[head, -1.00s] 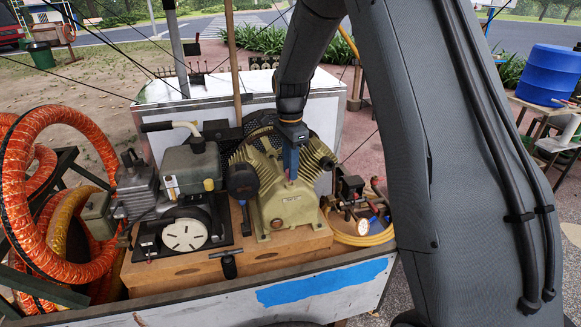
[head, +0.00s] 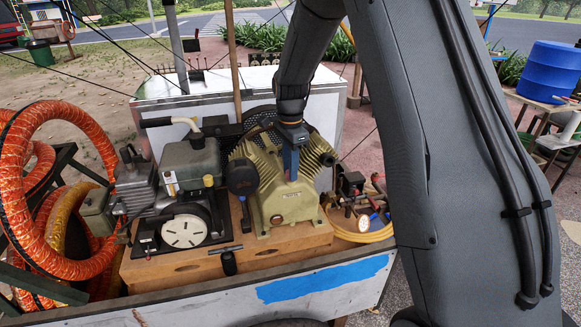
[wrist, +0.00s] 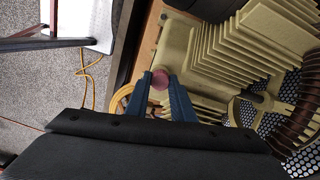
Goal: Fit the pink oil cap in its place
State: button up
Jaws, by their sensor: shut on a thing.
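The pink oil cap (wrist: 160,79) is a small round disc between the tips of my gripper's two blue fingers in the wrist view. My gripper (head: 292,172) is shut on it, in front of the upper body of the beige finned compressor (head: 285,205). In the head view the cap is hidden. The compressor also shows in the wrist view (wrist: 193,70), under and beside the fingers. I cannot tell whether the cap touches the compressor. I cannot make out the cap's place in either view.
A dark engine with a white round cover (head: 184,231) stands left of the compressor on the wooden base (head: 200,266). Orange hose (head: 18,195) coils at the left. A yellow hose (head: 362,236) and small fittings lie at the right. The white cart side (head: 215,303) borders the front.

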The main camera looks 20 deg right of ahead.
jog(key=shift+f, duration=0.45)
jog(key=shift+m, duration=1.4)
jog(key=shift+r+m+p, duration=0.1)
jog(key=shift+m+p, duration=0.25)
jog(key=shift+m, duration=1.05)
jog(key=shift+m+p, duration=0.3)
jog(key=shift+m, duration=1.1)
